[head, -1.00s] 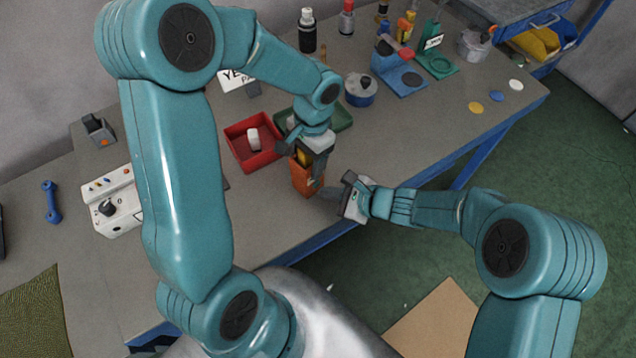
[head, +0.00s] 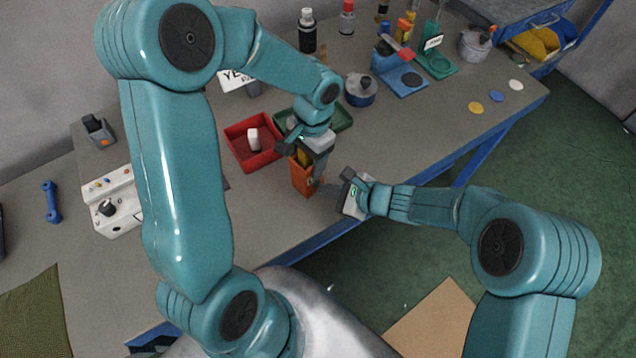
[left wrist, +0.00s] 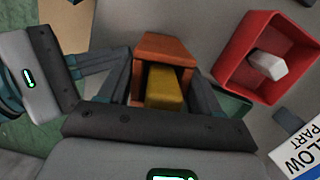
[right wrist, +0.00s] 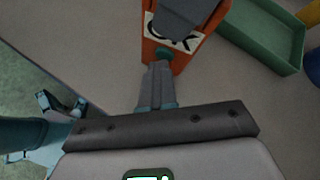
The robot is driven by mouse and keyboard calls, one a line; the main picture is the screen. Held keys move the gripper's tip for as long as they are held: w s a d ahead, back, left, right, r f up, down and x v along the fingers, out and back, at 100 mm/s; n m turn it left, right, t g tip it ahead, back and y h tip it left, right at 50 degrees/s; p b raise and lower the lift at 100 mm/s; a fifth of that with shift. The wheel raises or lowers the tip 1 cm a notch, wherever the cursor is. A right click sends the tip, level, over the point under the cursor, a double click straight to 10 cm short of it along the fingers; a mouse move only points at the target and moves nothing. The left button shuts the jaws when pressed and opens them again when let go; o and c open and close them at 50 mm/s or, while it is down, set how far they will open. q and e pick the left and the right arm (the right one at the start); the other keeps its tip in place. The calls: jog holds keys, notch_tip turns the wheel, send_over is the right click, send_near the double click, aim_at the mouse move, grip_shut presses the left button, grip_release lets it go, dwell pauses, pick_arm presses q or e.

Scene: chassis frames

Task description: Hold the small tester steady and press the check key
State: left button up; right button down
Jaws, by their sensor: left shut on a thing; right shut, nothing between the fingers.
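The small tester is an orange box (head: 303,182) standing near the bench's front edge. My left gripper (head: 307,158) is shut on it from above. In the left wrist view the fingers lie on both sides of the tester (left wrist: 165,47), with a yellow block (left wrist: 164,90) between its orange walls. The right wrist view shows the tester's face (right wrist: 183,60) with an OK label (right wrist: 172,36) partly covered by a left finger. Below the label is a teal key (right wrist: 163,55). My right gripper (right wrist: 158,66) is shut and empty, its fingertips at the key; I cannot tell whether they touch or press it.
A red tray (head: 236,146) with a white piece and a green tray (head: 343,119) stand just behind the tester. A blue-grey pot (head: 360,92) is further back. A white control box (head: 115,222) sits at left. The bench's front edge is close to the tester.

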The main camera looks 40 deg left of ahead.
pick_arm(q)
jog(key=shift+f, duration=0.1)
pick_arm(e)
jog(key=shift+s+a+f, duration=0.25)
jog(key=shift+s+a, duration=0.05)
jog(key=shift+s, duration=0.05)
jog(key=shift+d, duration=0.1)
jog(key=shift+s+d, duration=0.35)
jog(key=shift+d, duration=0.4)
jog(key=shift+w+d, duration=0.1)
jog(key=shift+d, duration=0.05)
jog(key=d, duration=0.5)
jog(key=shift+s, duration=0.2)
pick_arm(q)
jog(key=o, duration=1.3)
